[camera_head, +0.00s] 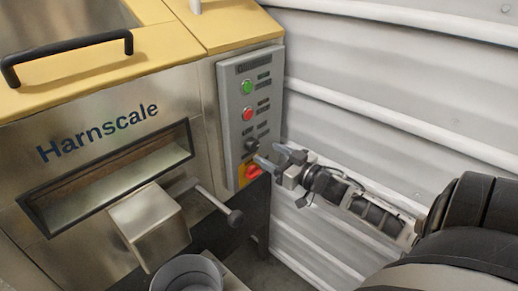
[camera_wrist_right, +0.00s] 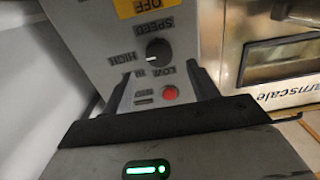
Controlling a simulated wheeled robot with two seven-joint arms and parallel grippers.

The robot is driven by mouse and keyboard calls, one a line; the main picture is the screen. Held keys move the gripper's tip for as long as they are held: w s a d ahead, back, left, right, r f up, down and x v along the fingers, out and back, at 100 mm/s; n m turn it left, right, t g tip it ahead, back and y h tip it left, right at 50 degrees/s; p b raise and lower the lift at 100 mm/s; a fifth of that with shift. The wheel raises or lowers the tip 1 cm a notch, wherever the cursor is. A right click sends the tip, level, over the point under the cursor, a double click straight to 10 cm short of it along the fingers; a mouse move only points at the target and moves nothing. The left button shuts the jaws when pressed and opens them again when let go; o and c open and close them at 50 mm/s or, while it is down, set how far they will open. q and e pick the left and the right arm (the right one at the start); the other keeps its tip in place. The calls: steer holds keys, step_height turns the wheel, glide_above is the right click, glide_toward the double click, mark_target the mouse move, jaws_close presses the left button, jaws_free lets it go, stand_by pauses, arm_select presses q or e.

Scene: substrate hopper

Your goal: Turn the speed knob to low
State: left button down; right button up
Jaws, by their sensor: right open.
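The speed knob (camera_head: 251,145) is small, round and black, on the grey control panel (camera_head: 233,120) of the hopper machine. In the right wrist view, which is upside down, the speed knob (camera_wrist_right: 158,50) has a white mark toward its lower left, near the HIGH label side. My right gripper (camera_head: 270,155) is open and empty just right of the knob, its fingers pointing at the panel. In the wrist view its fingers (camera_wrist_right: 160,86) stand apart, with the knob between and beyond them; I see no contact. My left gripper is not in view.
A green button (camera_head: 247,87) and a red button (camera_head: 248,114) sit above the knob, and a red switch on a yellow plate (camera_head: 251,173) below it. A lever with a black ball (camera_head: 235,217) sticks out at lower left. A corrugated white wall (camera_head: 390,85) stands behind.

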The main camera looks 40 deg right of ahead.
mark_target(255, 146)
steer(key=w, duration=0.5)
steer(key=shift+a, duration=0.25)
steer(key=c, duration=1)
